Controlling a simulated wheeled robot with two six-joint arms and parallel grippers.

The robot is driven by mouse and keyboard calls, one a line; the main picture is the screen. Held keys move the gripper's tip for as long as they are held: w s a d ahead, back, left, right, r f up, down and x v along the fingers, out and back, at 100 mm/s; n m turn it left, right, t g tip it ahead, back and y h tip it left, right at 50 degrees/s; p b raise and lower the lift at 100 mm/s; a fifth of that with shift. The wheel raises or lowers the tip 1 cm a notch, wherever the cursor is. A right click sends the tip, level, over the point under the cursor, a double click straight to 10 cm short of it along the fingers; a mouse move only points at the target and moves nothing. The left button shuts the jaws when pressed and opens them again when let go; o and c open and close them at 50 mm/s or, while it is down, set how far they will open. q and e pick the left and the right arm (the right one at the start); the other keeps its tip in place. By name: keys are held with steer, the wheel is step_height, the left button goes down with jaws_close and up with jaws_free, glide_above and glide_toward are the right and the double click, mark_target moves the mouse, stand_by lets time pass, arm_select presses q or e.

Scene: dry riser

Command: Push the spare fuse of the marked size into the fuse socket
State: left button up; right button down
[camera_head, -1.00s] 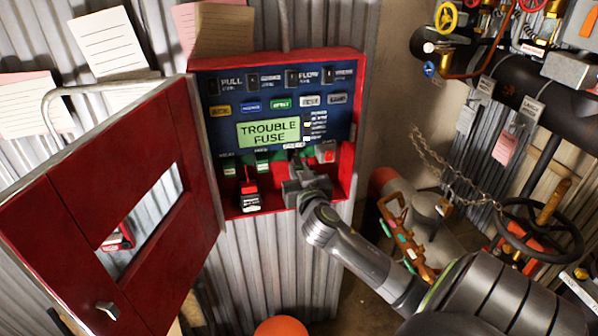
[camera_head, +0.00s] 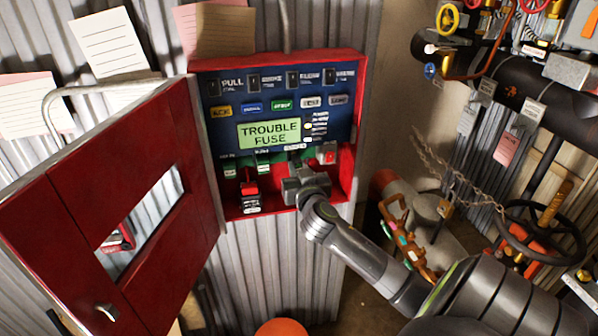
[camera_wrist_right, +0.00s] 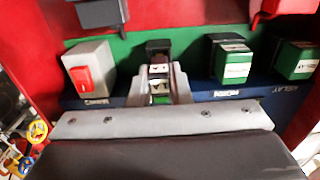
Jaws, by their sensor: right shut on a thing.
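The open red panel box (camera_head: 358,130) has a blue face with a green display (camera_head: 268,132) reading TROUBLE FUSE. My right gripper (camera_head: 298,166) reaches into its lower part. In the right wrist view, its two grey fingers (camera_wrist_right: 159,76) are closed around a small pale piece (camera_wrist_right: 159,86), apparently the fuse, mostly hidden by the fingers. A black holder (camera_wrist_right: 158,47), likely the fuse socket, sits directly beyond the fingertips on the green strip. I cannot tell how far the piece is inside it. My left gripper is not in view.
A grey block with a red switch (camera_wrist_right: 89,68) and a green relay (camera_wrist_right: 232,62) flank the fingers closely. A battery with red top (camera_head: 250,190) stands at the box's lower left. The red door (camera_head: 115,200) hangs open leftward. Pipes and a valve wheel (camera_head: 541,232) are at right.

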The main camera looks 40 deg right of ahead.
steer(key=shift+b+x, duration=0.3)
steer(key=shift+x, duration=0.8)
steer(key=c, duration=1.3)
jaws_free()
steer(key=shift+o, duration=0.2)
steer(key=shift+s, duration=0.1)
steer(key=b+v, duration=0.4)
steer(key=v, duration=1.3)
steer(key=shift+s, duration=0.1)
